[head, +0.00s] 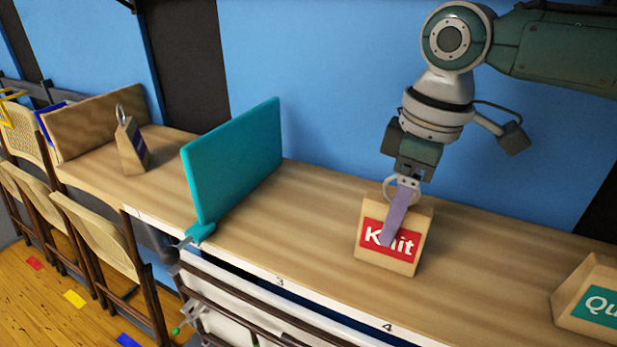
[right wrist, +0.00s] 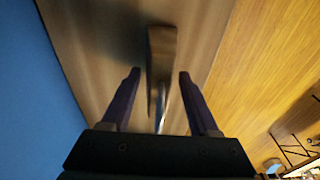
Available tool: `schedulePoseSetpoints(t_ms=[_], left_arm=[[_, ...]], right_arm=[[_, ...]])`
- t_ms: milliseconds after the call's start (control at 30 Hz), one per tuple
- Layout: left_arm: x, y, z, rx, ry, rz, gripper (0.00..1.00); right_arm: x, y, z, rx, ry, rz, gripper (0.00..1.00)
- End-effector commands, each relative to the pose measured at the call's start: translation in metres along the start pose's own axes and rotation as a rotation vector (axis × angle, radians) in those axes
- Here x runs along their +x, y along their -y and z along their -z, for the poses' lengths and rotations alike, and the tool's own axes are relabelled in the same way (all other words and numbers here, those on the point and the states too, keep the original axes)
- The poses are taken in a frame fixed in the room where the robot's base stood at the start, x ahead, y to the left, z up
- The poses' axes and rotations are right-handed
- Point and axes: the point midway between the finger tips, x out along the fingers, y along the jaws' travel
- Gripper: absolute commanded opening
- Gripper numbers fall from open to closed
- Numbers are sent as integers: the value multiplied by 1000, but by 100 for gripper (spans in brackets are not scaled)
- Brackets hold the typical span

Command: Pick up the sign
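A wooden wedge-shaped sign with a red "Knit" label (head: 372,258) and a metal ring on top stands on the long table (head: 300,225). My right gripper (head: 388,240) points down at it, with one purple finger in front of the label; the other finger is hidden in the head view. In the right wrist view my right gripper (right wrist: 158,75) is open. The sign's narrow top (right wrist: 163,45) and its ring show between the two fingers, with gaps on both sides. My left gripper is not in view.
A similar sign (head: 592,300) with a teal "Qu" label stands at the right, cut by the frame. Another ringed sign (head: 131,148) stands far left. A tall teal panel (head: 235,160) rises left of my arm. Blue wall (head: 310,90) lies behind; chairs (head: 100,235) stand left.

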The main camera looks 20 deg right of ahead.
Motion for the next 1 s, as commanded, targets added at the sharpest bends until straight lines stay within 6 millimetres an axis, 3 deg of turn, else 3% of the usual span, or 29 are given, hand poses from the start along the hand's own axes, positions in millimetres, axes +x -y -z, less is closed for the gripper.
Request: schedulePoseSetpoints(t_ms=[67,500,1000], left_arm=[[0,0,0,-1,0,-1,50],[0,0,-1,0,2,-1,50],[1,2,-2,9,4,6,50]], right_arm=[[0,0,0,0,0,0,51],[0,0,0,0,0,0,1],[-4,-1,1,0,-3,-1,0]])
